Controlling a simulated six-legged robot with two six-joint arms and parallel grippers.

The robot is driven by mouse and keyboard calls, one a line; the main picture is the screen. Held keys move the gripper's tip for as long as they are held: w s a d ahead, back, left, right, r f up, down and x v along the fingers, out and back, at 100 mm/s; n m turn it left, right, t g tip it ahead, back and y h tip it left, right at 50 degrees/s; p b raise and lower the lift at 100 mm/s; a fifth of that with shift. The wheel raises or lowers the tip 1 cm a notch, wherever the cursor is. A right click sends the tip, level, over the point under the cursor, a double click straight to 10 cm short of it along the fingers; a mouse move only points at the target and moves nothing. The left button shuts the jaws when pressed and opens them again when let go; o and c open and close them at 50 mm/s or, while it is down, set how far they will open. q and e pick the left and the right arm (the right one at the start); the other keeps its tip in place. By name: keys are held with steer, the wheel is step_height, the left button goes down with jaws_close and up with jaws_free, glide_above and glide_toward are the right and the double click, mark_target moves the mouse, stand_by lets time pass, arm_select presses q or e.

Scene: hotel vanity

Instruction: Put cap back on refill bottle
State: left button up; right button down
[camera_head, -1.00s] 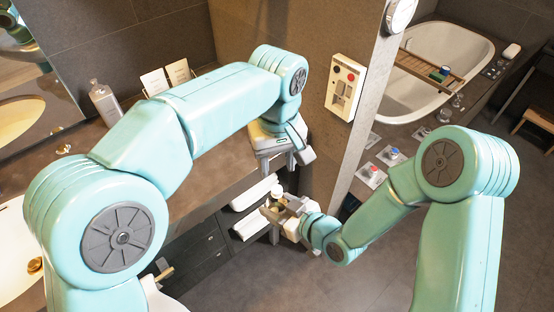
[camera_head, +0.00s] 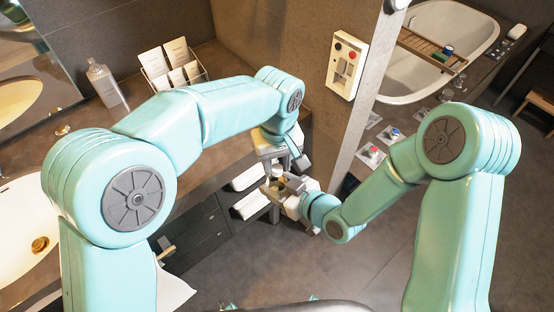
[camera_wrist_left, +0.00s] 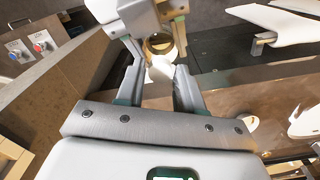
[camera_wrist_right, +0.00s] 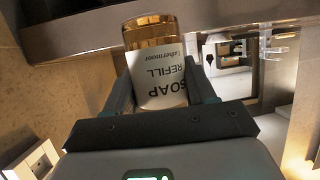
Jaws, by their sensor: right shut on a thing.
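The refill bottle (camera_wrist_right: 155,60) is amber with a white "SOAP REFILL" label. My right gripper (camera_wrist_right: 155,95) is shut on it and holds it up in front of the vanity; the bottle also shows small in the head view (camera_head: 277,183). My left gripper (camera_wrist_left: 160,80) is above the bottle with its fingers apart. I cannot tell whether the cap is seated on the neck.
The counter holds a clear bottle (camera_head: 105,85) and a card rack (camera_head: 172,62). Rolled white towels (camera_head: 250,204) lie on a shelf beside my grippers. A partition edge (camera_head: 362,110) with a wall panel stands close to my right arm. The floor in front is clear.

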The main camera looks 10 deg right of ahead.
arm_select(q)
jaws_close()
steer(key=m, duration=1.1)
steer(key=shift+m, duration=0.3)
steer(key=o, duration=0.5)
jaws_free()
